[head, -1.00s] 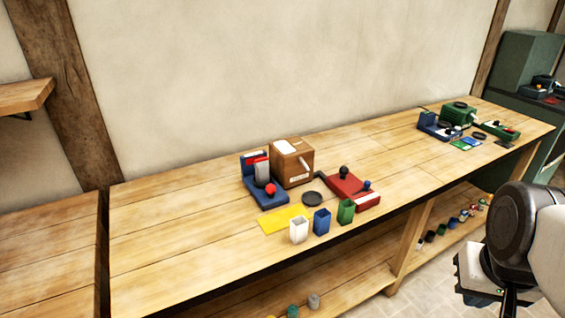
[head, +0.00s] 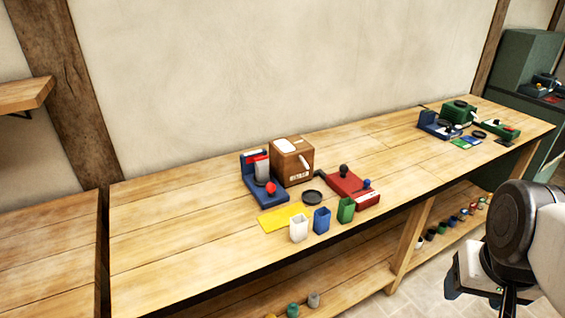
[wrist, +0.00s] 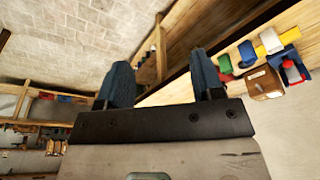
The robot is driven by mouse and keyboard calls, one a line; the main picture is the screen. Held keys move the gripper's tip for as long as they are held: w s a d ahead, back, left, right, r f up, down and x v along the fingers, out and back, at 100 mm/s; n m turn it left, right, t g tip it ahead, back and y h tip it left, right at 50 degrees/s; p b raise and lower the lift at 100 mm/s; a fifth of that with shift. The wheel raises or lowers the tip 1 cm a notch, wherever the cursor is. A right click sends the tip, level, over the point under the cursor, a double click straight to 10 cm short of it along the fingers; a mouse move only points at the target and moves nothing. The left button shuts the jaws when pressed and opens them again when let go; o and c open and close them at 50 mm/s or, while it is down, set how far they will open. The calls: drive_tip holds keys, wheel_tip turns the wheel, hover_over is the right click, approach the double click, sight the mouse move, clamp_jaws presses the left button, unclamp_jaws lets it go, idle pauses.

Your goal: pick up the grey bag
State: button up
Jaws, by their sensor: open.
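I cannot single out a grey bag for certain. A small grey thing (head: 314,299) stands on the lower shelf under the workbench in the head view, too small to tell if it is a bag. A grey upright piece (head: 261,171) also sits in the blue device on the bench top. My gripper (wrist: 161,62) shows in the wrist view with its two dark blue fingers apart and nothing between them. In the head view it is at the lower right, in front of the bench and well away from both grey things.
The bench top (head: 160,245) holds a blue device (head: 264,192), a wooden box (head: 292,160), a red device (head: 349,185), a yellow sheet (head: 280,218) and white (head: 299,229), blue (head: 322,220) and green (head: 346,210) containers. Its left part is clear.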

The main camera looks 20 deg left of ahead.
drive_tip(key=shift+o, duration=1.2)
drive_tip(key=w+a+r+n, duration=0.15)
drive_tip(key=w+a, duration=0.25)
drive_tip(key=w, duration=0.5)
drive_tip(key=w+a+r+n, duration=0.1)
drive_tip(key=w+a+r, duration=0.25)
drive_tip(key=w, duration=0.45)
drive_tip(key=n+g, duration=0.3)
drive_tip(key=n, duration=0.4)
hover_over(262, 163)
wheel_tip(262, 163, down, 17)
drive_tip(key=shift+w+d+f, duration=0.1)
drive_tip(key=shift+w+d, duration=0.05)
drive_tip(key=shift+a+f, duration=0.1)
drive_tip(key=shift+a, duration=0.15)
